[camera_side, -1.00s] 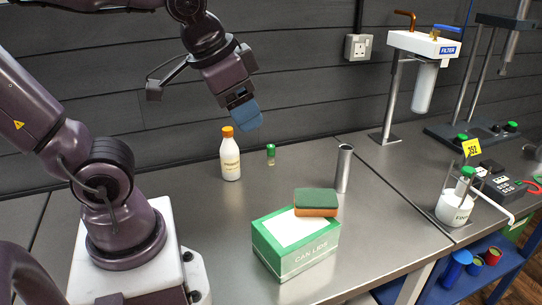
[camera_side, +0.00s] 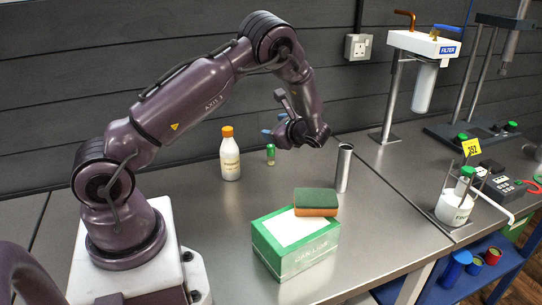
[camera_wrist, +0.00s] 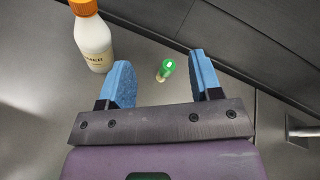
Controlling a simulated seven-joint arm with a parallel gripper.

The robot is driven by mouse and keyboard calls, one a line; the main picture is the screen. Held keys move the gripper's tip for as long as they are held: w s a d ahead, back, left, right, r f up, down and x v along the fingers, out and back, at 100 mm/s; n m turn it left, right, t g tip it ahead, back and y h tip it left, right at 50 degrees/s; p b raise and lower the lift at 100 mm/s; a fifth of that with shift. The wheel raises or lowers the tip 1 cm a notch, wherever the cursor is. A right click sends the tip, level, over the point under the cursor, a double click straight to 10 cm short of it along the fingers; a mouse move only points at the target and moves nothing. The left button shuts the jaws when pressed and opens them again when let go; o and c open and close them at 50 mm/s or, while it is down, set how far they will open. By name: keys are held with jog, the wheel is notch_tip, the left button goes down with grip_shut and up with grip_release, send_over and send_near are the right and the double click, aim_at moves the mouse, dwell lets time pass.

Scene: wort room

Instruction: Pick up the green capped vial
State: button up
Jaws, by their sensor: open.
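The green capped vial (camera_side: 270,154) stands upright on the metal bench near the back wall in the side view, right of a white bottle.
The white bottle with an orange cap (camera_side: 230,154) stands close left of the vial. A steel cylinder (camera_side: 343,168) stands to the right. A green and white box (camera_side: 296,243) with a sponge (camera_side: 316,202) on top is in front. The dark wall is close behind.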

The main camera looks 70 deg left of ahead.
aim_at(273, 150)
jog(key=a+f+m+t+y, duration=0.1)
jog(key=f+m, duration=0.1)
jog(key=f, duration=0.2)
jog(key=w+a+f+m+t+y, duration=0.1)
jog(key=a+f+m, duration=0.1)
jog(key=f+m, duration=0.1)
jog(key=a+f+m+t+y, duration=0.1)
jog(key=f+m+t+y, duration=0.1)
jog(key=f+m, duration=0.1)
jog(key=shift+w+a+f, duration=0.15)
jog(key=shift+w+f, duration=0.05)
jog(key=shift+f, duration=0.25)
jog(key=shift+w+a+f, duration=0.15)
jog(key=shift+w+f, duration=0.05)
jog(key=shift+f, duration=0.25)
jog(key=shift+w+a, duration=0.15)
jog(key=shift+a, duration=2.2)
jog(key=c, duration=1)
